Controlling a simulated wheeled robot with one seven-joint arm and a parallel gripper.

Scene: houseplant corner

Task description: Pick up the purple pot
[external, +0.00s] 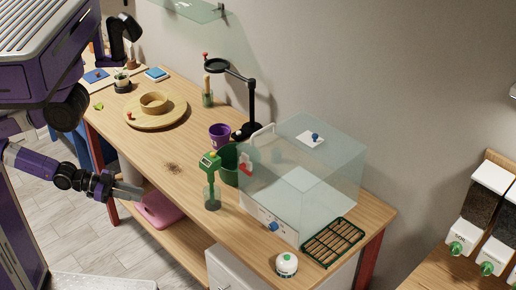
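The purple pot (219,134) stands upright on the wooden table, left of the clear box and just behind a dark green pot (230,164). My gripper (140,194) is off the front edge of the table, to the left of and nearer than the purple pot, well apart from it. The fingers point right and nothing shows between them. They are too small in view to tell whether they are open or shut.
A green device in a glass (211,184) stands in front of the pots. A magnifier stand (250,100) is behind them, and a clear box (300,175) to the right. A round wooden tray (156,111) lies left. Table around the dark soil patch (173,168) is mostly clear.

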